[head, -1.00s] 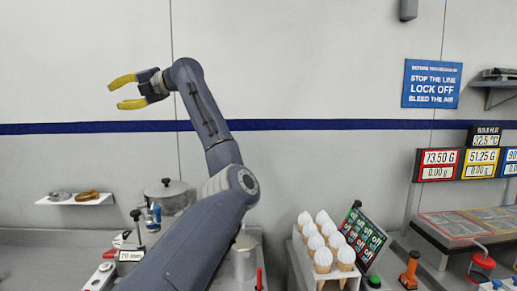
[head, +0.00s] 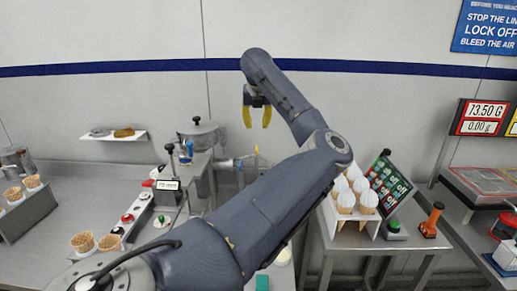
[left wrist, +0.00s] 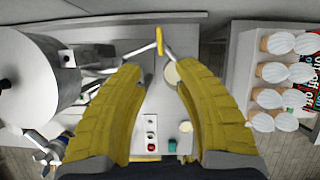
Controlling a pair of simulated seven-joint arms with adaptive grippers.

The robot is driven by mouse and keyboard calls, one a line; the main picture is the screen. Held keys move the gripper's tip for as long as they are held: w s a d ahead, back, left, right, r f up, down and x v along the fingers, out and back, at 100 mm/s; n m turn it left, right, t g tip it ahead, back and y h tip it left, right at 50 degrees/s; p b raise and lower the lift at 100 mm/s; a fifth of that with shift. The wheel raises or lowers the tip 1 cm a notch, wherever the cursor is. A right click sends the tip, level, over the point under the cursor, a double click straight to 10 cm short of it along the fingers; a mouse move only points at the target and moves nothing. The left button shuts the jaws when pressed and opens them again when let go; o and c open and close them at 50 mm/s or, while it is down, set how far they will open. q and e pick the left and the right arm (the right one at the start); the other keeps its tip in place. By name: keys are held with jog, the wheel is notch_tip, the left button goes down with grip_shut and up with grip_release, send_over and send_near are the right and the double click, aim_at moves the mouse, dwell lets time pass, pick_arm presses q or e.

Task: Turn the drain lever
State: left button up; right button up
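My left gripper (head: 257,117) is open and empty, pointing down in front of the back wall. A small yellow handle (head: 257,150) on the metal pipe fitting (head: 235,162) beside the lidded steel vessel (head: 199,132) looks like the drain lever. In the left wrist view the yellow handle (left wrist: 159,40) lies just beyond the gap between my left fingertips (left wrist: 160,75), apart from both fingers. Its lower mount is partly hidden. My right gripper is not in view.
A rack of white-topped cones (head: 350,192) stands to the right, next to a tilted on/off panel (head: 388,180). A control strip with coloured buttons (head: 127,218) is at left. A small wall shelf (head: 118,136) is farther left. The wall around my gripper is clear.

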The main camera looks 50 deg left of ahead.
pick_arm(q)
jog(key=x, duration=1.4)
jog(key=shift+w+a+f, duration=0.1)
jog(key=shift+f, duration=0.05)
grip_shut()
